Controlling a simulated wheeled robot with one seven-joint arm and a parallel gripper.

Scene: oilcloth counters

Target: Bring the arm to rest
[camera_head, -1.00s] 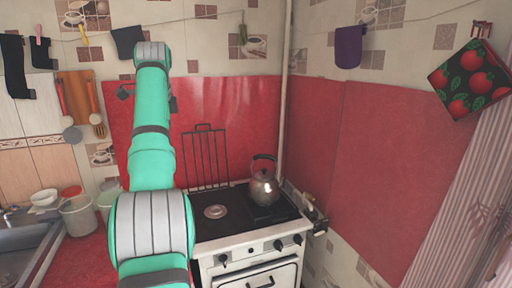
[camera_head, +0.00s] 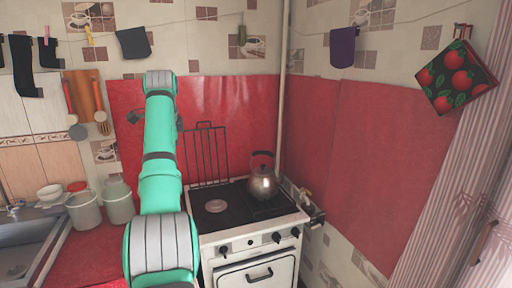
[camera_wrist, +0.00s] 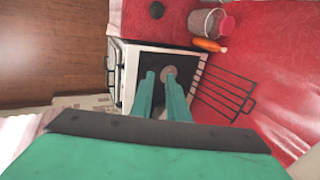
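My arm (camera_head: 160,185), green with grey bands, rises from the bottom of the head view and bends at its top in front of the red wall panel, left of the stove. The arm hides my gripper in the head view. In the wrist view my gripper (camera_wrist: 159,75) shows as two green fingers, apart with a narrow gap and nothing held between them. They point down towards the stove top, over the area by the round burner plate (camera_wrist: 169,73). Their height above it is hard to tell.
The white stove (camera_head: 256,247) carries a metal kettle (camera_head: 263,184) and a raised black rack (camera_head: 207,150). Buckets (camera_head: 84,212) and a sink (camera_head: 22,250) are at the left. Cloths hang on a line above. A tomato-print pot holder (camera_head: 458,77) hangs at right.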

